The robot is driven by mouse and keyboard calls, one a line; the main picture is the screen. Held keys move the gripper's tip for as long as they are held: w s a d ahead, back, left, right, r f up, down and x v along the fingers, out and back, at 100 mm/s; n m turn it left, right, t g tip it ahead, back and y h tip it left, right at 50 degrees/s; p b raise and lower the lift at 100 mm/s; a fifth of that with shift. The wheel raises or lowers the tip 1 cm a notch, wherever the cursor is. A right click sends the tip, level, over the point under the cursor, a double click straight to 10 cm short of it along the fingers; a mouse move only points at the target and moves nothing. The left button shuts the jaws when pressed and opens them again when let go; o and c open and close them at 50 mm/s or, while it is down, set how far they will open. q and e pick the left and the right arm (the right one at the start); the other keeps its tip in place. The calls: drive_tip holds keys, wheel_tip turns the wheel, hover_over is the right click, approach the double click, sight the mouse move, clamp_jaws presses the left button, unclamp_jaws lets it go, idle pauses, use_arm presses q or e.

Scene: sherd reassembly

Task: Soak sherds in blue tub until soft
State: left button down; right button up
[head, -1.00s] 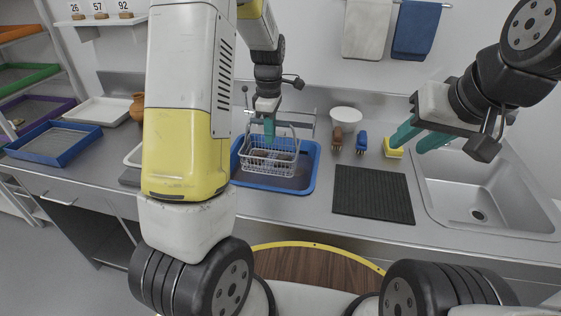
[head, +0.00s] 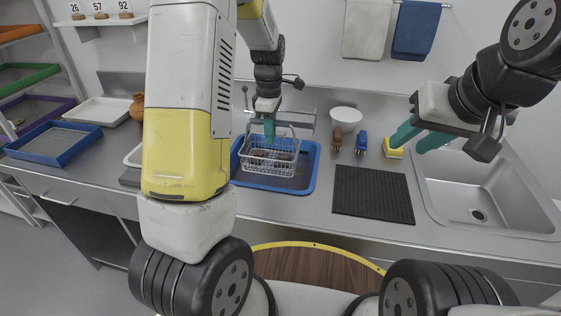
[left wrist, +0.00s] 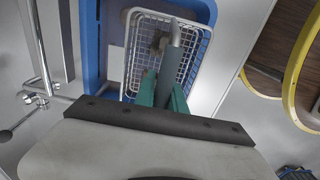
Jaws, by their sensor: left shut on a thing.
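The blue tub (head: 309,180) stands on the counter left of the black mat; its rim also shows in the left wrist view (left wrist: 203,10). A white wire basket (head: 262,166) is in the tub, with brownish sherds (head: 268,155) inside, partly hidden by the wires. My left gripper (head: 269,130) is shut on the basket's handle, which also shows in the left wrist view (left wrist: 174,50). I cannot tell whether the basket touches the tub's bottom. My right gripper (head: 417,140) is open and empty, above the counter near the sink.
A black ribbed mat (head: 372,195) lies between the tub and the sink (head: 490,190). A white bowl (head: 346,119), brown and blue brushes (head: 361,142) and a yellow sponge (head: 393,150) are behind the mat. A blue tray (head: 55,144) sits at left.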

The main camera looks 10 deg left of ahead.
idle(0.3)
use_arm(q)
drive_tip(key=shift+r, duration=2.55)
